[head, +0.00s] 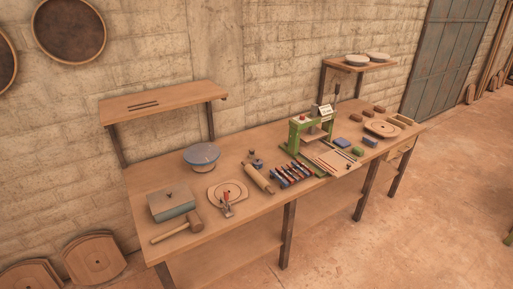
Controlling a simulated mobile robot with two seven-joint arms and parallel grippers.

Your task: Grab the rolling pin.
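The rolling pin (257,179) lies on the wooden workbench (228,222), near the middle of its left half. It is a light wooden cylinder set diagonally, one end toward the wall and the other toward the bench's front edge. It lies between a round board with a red-handled clamp on its left and a row of small dark and red items on its right. Neither of my grippers shows in the head view.
A green press (311,130) stands right. A raised shelf (163,101) overhangs the back left. The floor (420,220) in front is open.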

